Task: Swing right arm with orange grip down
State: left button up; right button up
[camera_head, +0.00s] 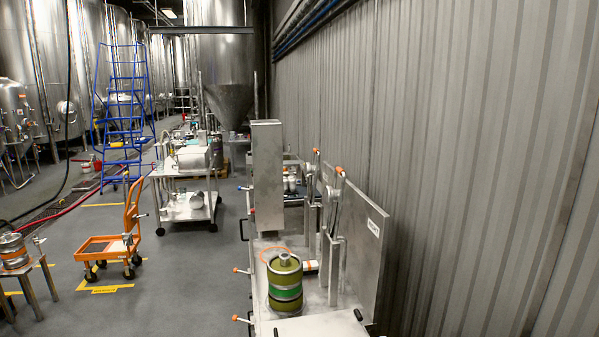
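The machine (310,325) with a metal top stands at the lower middle, against the wall. Two upright metal arms rise on its right side, each tipped with an orange grip: a nearer one (340,170) and a farther one (316,151). Both point up. More small orange-tipped handles stick out from the machine's left side, one at mid-height (236,270) and one lower (236,318). An olive keg with a green band (285,290) stands upright on the machine top. Neither of my grippers is in view.
A grey corrugated wall (460,150) closes off the right. An orange cart (110,245) stands on the floor at left, a keg on a stand (13,250) at far left. A white wheeled table (185,205) and blue ladder (122,110) stand behind. Floor left of the machine is clear.

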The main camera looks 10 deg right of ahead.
aim_at(331, 193)
jog(key=i+j+u, duration=0.35)
jog(key=j, duration=0.2)
jog(key=i+j+u, duration=0.3)
jog(key=j, duration=0.2)
jog(key=i+j+u, duration=0.2)
jog(key=j+u, duration=0.15)
jog(key=i+j+z, duration=0.15)
jog(key=i+z, duration=0.15)
jog(key=i, duration=0.2)
jog(key=i+j+z, duration=0.25)
jog(key=i, duration=0.2)
jog(key=i+z, duration=0.35)
jog(key=i, duration=0.25)
jog(key=i+z, duration=0.3)
jog(key=i, duration=0.25)
jog(key=i+j+z, duration=0.35)
jog(key=i, duration=0.25)
